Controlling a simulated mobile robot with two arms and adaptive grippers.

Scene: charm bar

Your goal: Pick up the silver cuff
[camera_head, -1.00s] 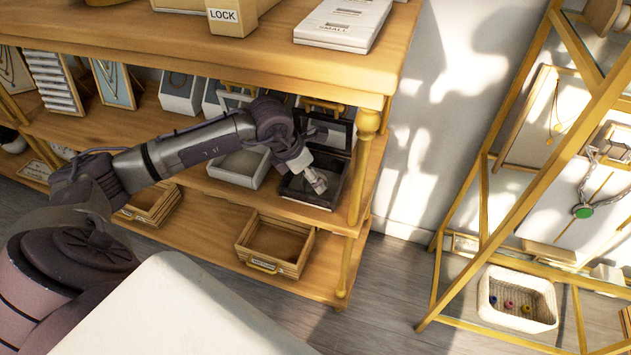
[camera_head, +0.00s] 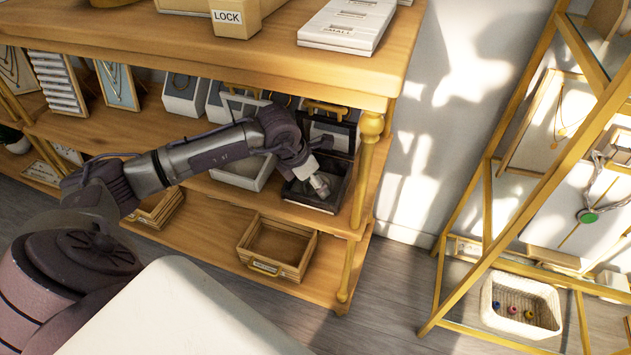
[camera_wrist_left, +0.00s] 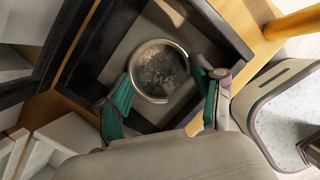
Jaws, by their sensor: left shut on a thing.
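The silver cuff (camera_wrist_left: 152,98) shows in the left wrist view as a round metal ring with a dark, mottled middle. It is over the grey inside of a dark-rimmed tray (camera_wrist_left: 222,30). My left gripper (camera_wrist_left: 162,75) has its green fingers on both sides of the cuff and is shut on it. In the head view my left gripper (camera_head: 320,186) reaches down into the dark tray (camera_head: 318,207) at the right end of the middle shelf. The cuff cannot be made out there. My right gripper is not in view.
A wooden shelf board (camera_head: 365,80) spans above the tray, with a yellow post (camera_head: 367,150) close on its right. A grey tray (camera_head: 237,180) sits to the left. An empty wooden box (camera_head: 277,250) is on the shelf below. A gold-framed rack (camera_head: 480,200) stands at right.

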